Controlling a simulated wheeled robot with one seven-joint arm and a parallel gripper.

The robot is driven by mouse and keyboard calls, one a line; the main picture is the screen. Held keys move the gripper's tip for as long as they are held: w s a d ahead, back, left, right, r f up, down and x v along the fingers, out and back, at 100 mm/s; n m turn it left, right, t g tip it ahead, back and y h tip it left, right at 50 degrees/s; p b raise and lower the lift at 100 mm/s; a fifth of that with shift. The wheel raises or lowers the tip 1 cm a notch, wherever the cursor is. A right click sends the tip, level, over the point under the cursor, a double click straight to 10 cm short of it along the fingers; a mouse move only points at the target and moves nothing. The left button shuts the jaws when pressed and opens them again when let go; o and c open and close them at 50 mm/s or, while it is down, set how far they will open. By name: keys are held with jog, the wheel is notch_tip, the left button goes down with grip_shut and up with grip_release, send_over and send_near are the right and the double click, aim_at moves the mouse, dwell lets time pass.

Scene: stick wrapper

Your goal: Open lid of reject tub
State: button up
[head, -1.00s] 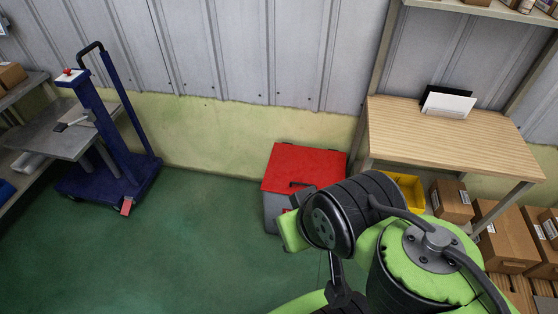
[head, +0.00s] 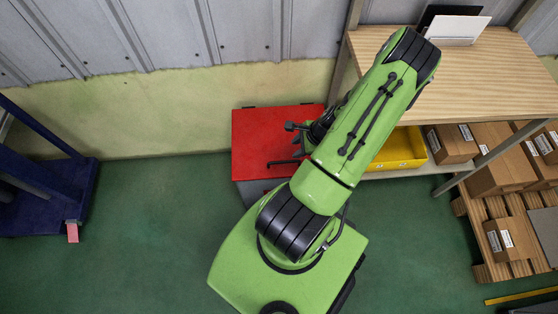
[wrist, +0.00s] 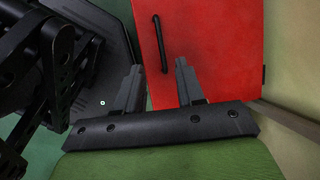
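The reject tub has a flat red lid (head: 262,132) that lies shut on its grey body (head: 252,188), against the wall left of the bench. A black bar handle (head: 284,163) is near the lid's front edge. In the wrist view the red lid (wrist: 222,50) fills the upper right and the handle (wrist: 161,43) stands beyond the fingertips. My gripper (wrist: 157,68) is open and empty, its two fingers apart and pointing toward the lid, with the handle apart from them. In the head view my arm covers the lid's right side and most of the gripper.
A wooden bench (head: 480,85) stands right of the tub, with a yellow bin (head: 400,150) and cardboard boxes (head: 497,165) below it. A blue trolley (head: 45,195) is at the left. Green floor between trolley and tub is clear.

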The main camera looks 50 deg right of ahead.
aim_at(277, 162)
jog(key=b+x, duration=0.5)
jog(key=x, duration=1)
jog(key=shift+a+f, duration=0.1)
jog(key=shift+f, duration=0.05)
grip_shut()
